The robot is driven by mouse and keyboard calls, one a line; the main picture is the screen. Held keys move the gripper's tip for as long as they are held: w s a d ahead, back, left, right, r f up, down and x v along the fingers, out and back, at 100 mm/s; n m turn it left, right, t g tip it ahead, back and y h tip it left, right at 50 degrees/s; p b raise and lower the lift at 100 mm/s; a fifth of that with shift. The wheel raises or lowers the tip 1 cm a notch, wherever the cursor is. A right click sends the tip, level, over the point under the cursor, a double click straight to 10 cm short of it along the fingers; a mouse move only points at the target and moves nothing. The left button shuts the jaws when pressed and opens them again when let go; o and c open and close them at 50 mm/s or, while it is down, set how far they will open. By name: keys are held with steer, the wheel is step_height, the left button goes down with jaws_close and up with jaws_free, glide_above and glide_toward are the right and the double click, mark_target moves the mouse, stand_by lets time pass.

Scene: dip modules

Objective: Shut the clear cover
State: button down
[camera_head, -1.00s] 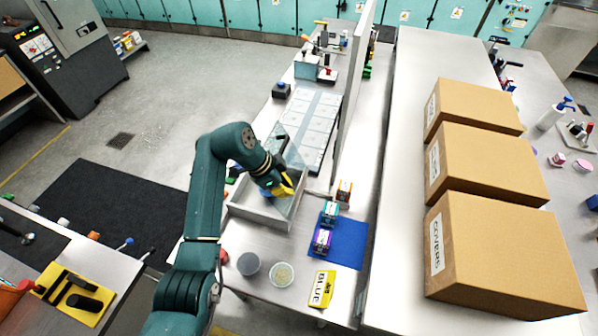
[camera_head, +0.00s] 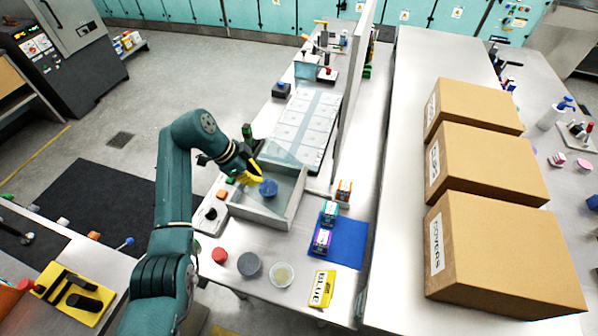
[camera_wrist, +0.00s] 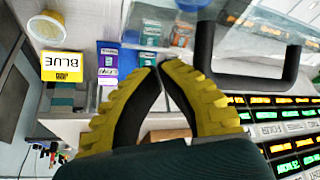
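The clear cover (camera_head: 284,156) is a see-through panel standing raised at the back of an open grey box (camera_head: 262,217) in the head view. Its black handle (camera_wrist: 249,78) shows large at the upper right of the wrist view, beside my fingers and apart from them. My gripper (camera_head: 250,178) is over the left side of the box in the head view. In the wrist view its yellow-and-black fingers (camera_wrist: 161,66) meet at the tips with nothing between them. A round blue thing (camera_head: 268,188) shows inside the box.
A blue mat (camera_head: 350,250) with small modules lies right of the box. A yellow BLUE label block (camera_head: 321,289) and round dishes (camera_head: 282,275) lie in front. A tall divider (camera_head: 352,100) stands behind at right. Buttons (camera_head: 210,214) sit left of the box.

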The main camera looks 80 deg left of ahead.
steer(key=shift+s+a, duration=0.65)
steer(key=shift+s, duration=0.25)
steer(key=shift+f, duration=0.15)
steer(key=shift+s+a+f+b, duration=0.2)
steer(key=shift+s+f+b, duration=0.15)
steer(key=shift+b, duration=0.1)
steer(key=s+a+f+b, duration=0.3)
steer(key=s+f+b, duration=0.1)
steer(key=s, duration=0.2)
steer(key=shift+a+f, duration=0.15)
steer(key=shift+a, duration=0.2)
step_height(320, 180, up, 10)
steer(key=p, duration=0.7)
